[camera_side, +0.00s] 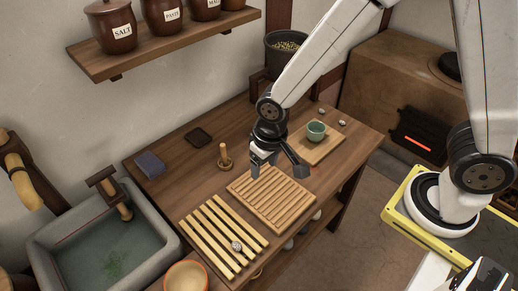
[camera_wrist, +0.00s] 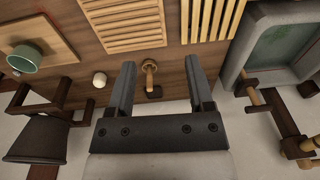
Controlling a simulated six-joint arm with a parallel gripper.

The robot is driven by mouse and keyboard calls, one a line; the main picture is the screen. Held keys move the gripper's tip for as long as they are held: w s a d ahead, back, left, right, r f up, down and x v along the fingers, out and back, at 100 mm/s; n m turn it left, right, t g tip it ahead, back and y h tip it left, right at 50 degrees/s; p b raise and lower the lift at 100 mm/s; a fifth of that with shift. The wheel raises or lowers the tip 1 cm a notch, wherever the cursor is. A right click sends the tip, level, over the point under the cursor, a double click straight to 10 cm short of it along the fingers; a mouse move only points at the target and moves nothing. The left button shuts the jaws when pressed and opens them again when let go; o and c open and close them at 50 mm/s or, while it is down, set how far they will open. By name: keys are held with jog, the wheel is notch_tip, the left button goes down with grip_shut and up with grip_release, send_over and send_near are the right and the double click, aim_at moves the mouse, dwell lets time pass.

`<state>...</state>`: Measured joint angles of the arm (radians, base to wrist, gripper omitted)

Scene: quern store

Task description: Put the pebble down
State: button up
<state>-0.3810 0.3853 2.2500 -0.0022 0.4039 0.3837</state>
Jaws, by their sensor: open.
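A grey, speckled pebble (camera_side: 237,246) rests on the pale slatted rack (camera_side: 211,224), near its front end, in the side view. My gripper (camera_side: 279,167) is open and empty, over the table by the back edge of the brown ridged board (camera_side: 272,199), well apart from that pebble. Two more small pale pebble-like things lie near the cutting board, one behind it (camera_side: 321,111) and one at its back right corner (camera_side: 342,123). In the wrist view my gripper's open fingers (camera_wrist: 160,64) show nothing held. A pale round one (camera_wrist: 100,80) lies left of them.
A wooden upright peg (camera_side: 225,160) stands behind the ridged board. A green cup (camera_side: 316,131) stands on the cutting board (camera_side: 318,152). A stone sink (camera_side: 52,250) of water is at left, an orange-rimmed bowl (camera_side: 186,275) in front. A dark slab (camera_side: 198,136) lies at the back.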

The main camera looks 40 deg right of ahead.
jog(key=s+d+r, duration=0.2)
jog(key=d, duration=0.4)
jog(key=s+d+r+t, duration=0.1)
jog(key=s+d+r, duration=0.2)
jog(key=d, duration=0.4)
jog(key=shift+r, duration=0.15)
jog(key=shift+w+d, duration=0.1)
dwell(0.4)
